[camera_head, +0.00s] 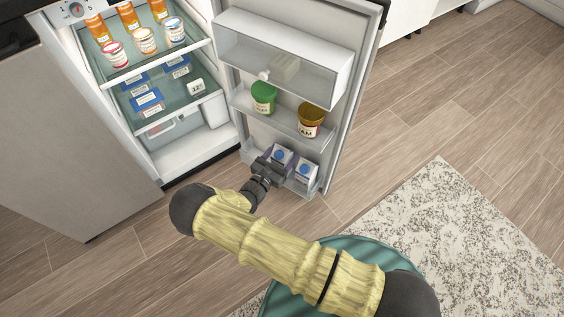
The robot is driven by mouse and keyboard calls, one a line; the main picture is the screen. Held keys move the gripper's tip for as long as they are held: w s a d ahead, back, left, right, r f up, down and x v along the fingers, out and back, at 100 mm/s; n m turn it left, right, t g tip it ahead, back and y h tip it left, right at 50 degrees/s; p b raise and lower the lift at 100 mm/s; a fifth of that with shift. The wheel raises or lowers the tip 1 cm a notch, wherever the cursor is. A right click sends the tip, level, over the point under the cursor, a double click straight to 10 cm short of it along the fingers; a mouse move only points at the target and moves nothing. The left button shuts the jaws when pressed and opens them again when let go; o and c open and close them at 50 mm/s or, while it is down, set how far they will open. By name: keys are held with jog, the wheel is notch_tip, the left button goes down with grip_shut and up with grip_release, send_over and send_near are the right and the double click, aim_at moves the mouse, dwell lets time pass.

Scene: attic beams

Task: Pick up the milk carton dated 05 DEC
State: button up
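Two white-and-blue milk cartons stand side by side in the lowest bin of the open fridge door (320,130): a left carton (281,154) and a right carton (307,171). Any dates on them are too small to read, so I cannot tell which is 05 DEC. My gripper (270,167) is at the front left of this bin, close to the left carton and overlapping its lower part in the picture. I cannot tell whether it touches or grips the carton. Its fingers are too small and dark to show their opening.
A green-lidded jar (263,98) and a brown-lidded jam jar (311,120) stand in the door bin above. The fridge shelves (180,110) hold orange bottles, cups and blue packages. The wooden floor (420,110) to the right is clear, and a patterned rug (450,240) lies nearer.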

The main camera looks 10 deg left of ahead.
jog(key=c, duration=1.1)
jog(key=shift+r, duration=0.15)
jog(key=shift+s+a+r+p, duration=0.15)
jog(key=shift+r+p, duration=0.25)
jog(key=shift+p, duration=0.35)
notch_tip(320, 180, up, 11)
jog(key=p, duration=0.6)
jog(key=shift+r, duration=0.2)
jog(key=p+v, duration=0.1)
jog(key=v, duration=0.5)
jog(key=p+v, duration=0.2)
jog(key=v, duration=0.5)
jog(key=f+p+v, duration=0.1)
jog(key=p+v, duration=0.1)
jog(key=v, duration=0.4)
jog(key=shift+s+a, duration=0.1)
jog(key=shift+s, duration=0.2)
